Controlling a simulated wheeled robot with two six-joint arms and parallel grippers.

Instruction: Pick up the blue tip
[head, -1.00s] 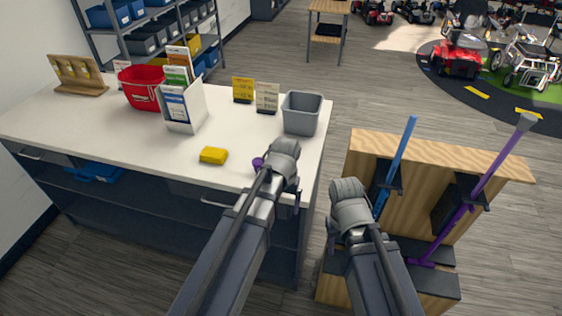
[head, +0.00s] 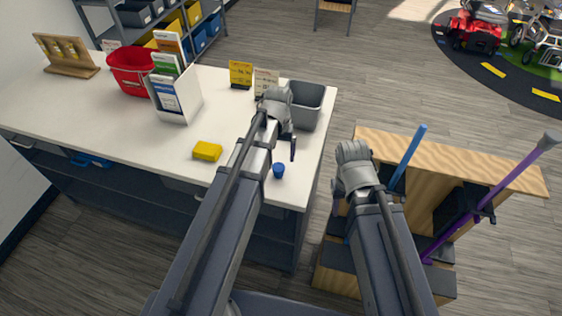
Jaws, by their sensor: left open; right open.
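The blue tip (head: 278,171) is a small blue cylinder on the white counter (head: 120,118), near its front right corner. My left gripper (head: 292,148) hangs over the counter, above and just beyond the blue tip in the picture. It is open and empty, with one dark finger showing and the rest hidden behind its wrist. It does not appear to touch the tip. My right gripper (head: 336,205) is open beside the wooden stand, right of the counter. Its fingers are mostly hidden by its own wrist and arm.
A yellow sponge-like block (head: 207,151) lies left of my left arm. A grey bin (head: 306,106) stands close behind my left gripper. A red basket (head: 131,72) and a leaflet holder (head: 177,98) stand further left. The wooden stand (head: 440,160) holds a blue cane (head: 408,158) and a purple cane (head: 500,185).

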